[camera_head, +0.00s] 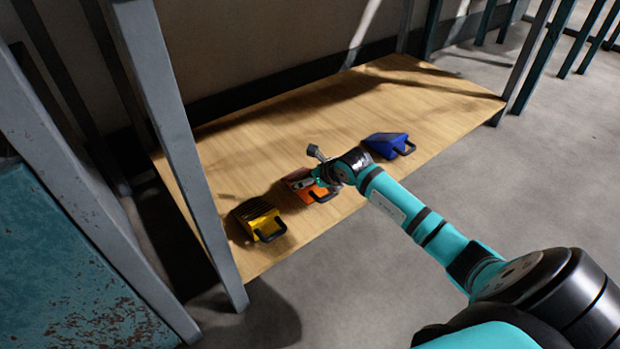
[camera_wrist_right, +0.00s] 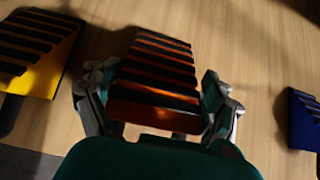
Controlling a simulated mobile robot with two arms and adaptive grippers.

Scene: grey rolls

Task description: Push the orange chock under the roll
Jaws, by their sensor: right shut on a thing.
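The orange chock (camera_head: 299,184) sits on a low wooden shelf (camera_head: 330,120), between a yellow chock and a blue chock. It has black ribs on its sloped face and a black handle towards the front. My right gripper (camera_head: 322,178) is at the orange chock and shut on it. In the right wrist view the orange chock (camera_wrist_right: 155,85) lies between the two fingers of my right gripper (camera_wrist_right: 158,110). No roll shows in either view. My left gripper is not in view.
The yellow chock (camera_head: 258,218) stands left of the orange one, near the shelf's front edge. The blue chock (camera_head: 386,145) stands to the right. A grey upright post (camera_head: 180,150) rises at the shelf's left. The shelf behind the chocks is clear.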

